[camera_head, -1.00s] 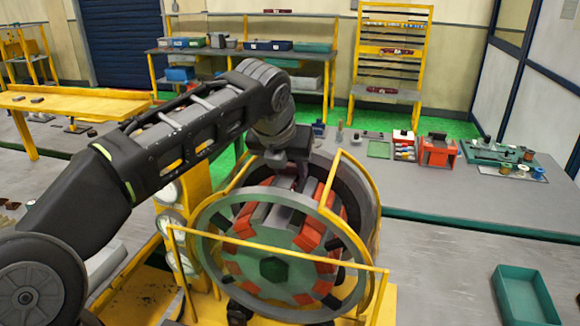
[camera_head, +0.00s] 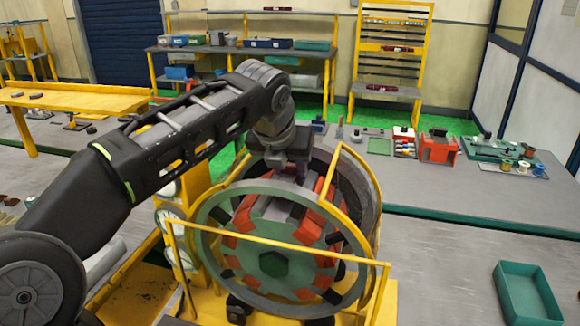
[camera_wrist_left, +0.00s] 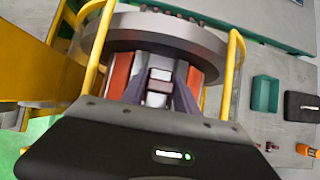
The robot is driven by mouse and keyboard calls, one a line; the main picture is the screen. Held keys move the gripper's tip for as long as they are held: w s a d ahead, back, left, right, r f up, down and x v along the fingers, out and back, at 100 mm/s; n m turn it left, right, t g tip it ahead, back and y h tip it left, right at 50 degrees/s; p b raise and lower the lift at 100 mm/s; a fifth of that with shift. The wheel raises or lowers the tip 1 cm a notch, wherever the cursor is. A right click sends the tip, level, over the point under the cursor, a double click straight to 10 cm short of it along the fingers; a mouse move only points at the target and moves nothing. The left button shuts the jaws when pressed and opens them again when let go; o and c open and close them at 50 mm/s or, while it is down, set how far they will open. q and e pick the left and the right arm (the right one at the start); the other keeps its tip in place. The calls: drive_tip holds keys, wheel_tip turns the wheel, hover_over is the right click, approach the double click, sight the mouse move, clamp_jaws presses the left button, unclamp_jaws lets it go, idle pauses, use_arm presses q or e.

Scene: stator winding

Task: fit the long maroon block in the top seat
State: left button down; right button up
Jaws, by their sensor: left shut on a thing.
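The stator (camera_head: 300,215) is a round drum with red segments and a green front face, set inside a grey ring. My left gripper (camera_head: 298,172) reaches down to its top from the left. In the left wrist view my fingers (camera_wrist_left: 159,97) are shut on a narrow piece, taken as the long maroon block, between two red segments (camera_wrist_left: 120,72). My right gripper is not in view.
Yellow guard rails (camera_head: 280,242) surround the stator close to my arm. A grey bench (camera_head: 440,193) with fixtures lies behind at right. A green bin (camera_head: 527,293) stands at lower right. A yellow rack (camera_head: 389,91) holds maroon pieces at the back.

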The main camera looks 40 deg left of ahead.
use_arm(q)
drive_tip(key=shift+f, duration=0.2)
idle(0.3)
drive_tip(key=c, duration=1.3)
unclamp_jaws()
drive_tip(key=o, duration=0.5)
drive_tip(key=shift+c, duration=0.2)
drive_tip(key=shift+f, duration=0.15)
drive_tip(key=shift+b+v, duration=0.55)
drive_tip(key=shift+v, duration=3.45)
